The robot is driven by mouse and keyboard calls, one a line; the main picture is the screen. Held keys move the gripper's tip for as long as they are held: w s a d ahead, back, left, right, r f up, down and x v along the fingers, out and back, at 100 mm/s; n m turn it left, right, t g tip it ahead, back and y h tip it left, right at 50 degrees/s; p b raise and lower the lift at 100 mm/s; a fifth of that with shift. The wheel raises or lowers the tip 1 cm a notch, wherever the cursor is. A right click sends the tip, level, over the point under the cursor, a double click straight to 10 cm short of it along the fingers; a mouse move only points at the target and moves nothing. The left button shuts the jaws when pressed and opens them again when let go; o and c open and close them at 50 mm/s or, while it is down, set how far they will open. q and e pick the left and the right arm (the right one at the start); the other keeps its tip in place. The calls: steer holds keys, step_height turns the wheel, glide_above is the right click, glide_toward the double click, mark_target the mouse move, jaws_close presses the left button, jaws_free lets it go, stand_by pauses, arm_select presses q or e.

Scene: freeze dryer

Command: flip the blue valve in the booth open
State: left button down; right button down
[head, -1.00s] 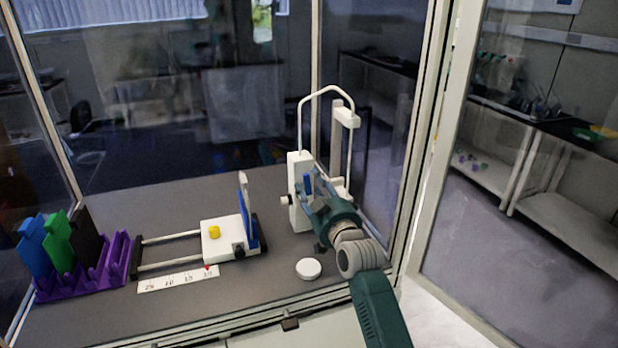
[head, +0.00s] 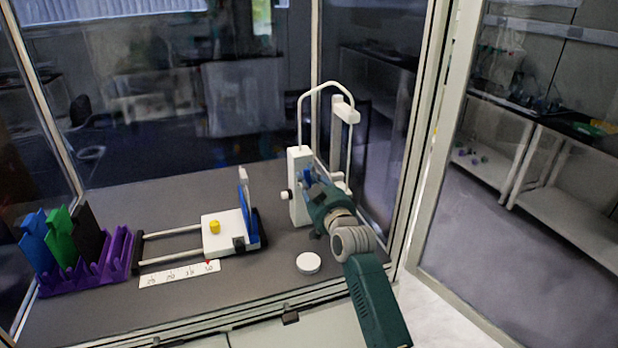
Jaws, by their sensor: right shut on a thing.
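The blue valve (head: 307,175) is on the white upright apparatus (head: 299,205) with the looped tube, inside the glass booth. Only a small blue part of it shows, beside and partly behind my gripper. My right gripper (head: 313,182) reaches in from the lower right and is shut on the blue valve, close against the apparatus. The fingertips are small and partly hidden by the gripper body, so the valve's exact angle is hard to tell. My left gripper is not in view.
A white sliding carriage (head: 222,234) with a yellow knob stands left of the apparatus. A purple rack (head: 90,272) holds blue, green and black plates. A white round cap (head: 308,263) lies near the front edge. The booth's glass and frame (head: 428,140) stand close on the right.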

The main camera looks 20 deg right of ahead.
steer(key=shift+d+m, duration=0.15)
steer(key=shift+m, duration=0.45)
steer(key=c, duration=1.5)
jaws_free()
steer(key=s, duration=1.2)
steer(key=shift+d, duration=0.25)
